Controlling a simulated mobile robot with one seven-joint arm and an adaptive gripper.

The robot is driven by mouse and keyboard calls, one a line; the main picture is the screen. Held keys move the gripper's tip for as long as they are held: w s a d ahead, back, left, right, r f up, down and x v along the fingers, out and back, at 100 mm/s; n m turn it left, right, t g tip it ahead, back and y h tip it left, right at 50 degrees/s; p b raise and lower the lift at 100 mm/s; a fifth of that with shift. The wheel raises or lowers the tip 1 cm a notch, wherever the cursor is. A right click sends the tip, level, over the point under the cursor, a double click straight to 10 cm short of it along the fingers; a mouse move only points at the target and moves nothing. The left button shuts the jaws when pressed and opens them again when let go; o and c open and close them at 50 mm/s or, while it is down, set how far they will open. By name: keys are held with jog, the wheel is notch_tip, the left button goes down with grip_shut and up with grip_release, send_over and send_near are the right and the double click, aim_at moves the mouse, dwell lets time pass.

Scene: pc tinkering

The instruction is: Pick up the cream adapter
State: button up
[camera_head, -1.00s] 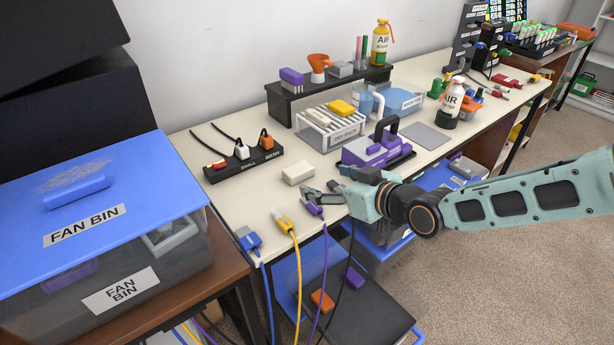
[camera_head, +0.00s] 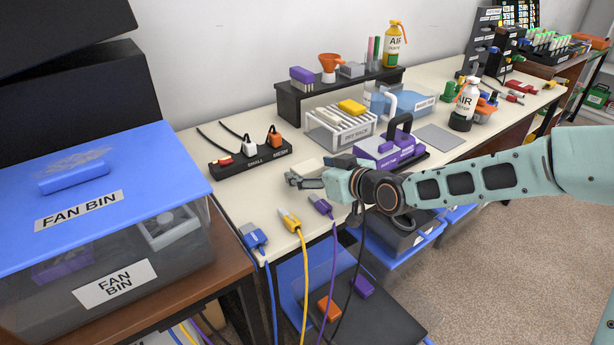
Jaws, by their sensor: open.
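The cream adapter (camera_head: 312,166) is a pale block lying on the cream table top, close to the table's colour. It is partly hidden behind my gripper. My gripper (camera_head: 292,179) reaches in from the right, low over the table, with its fingers pointing left. The fingers are open, just in front of the adapter in the picture. I cannot tell whether they touch it, and nothing shows held between them.
A black power strip (camera_head: 238,165) with red, white and orange plugs stands behind left. A purple tool (camera_head: 385,150) is right of the gripper. Blue (camera_head: 252,238), yellow (camera_head: 290,220) and purple (camera_head: 321,205) cable ends lie at the front edge. A white rack (camera_head: 340,137) stands behind.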

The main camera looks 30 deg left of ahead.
jog(key=shift+w+a+f, duration=0.15)
jog(key=shift+w+a, duration=0.05)
jog(key=shift+a, duration=0.15)
jog(key=c, duration=1.3)
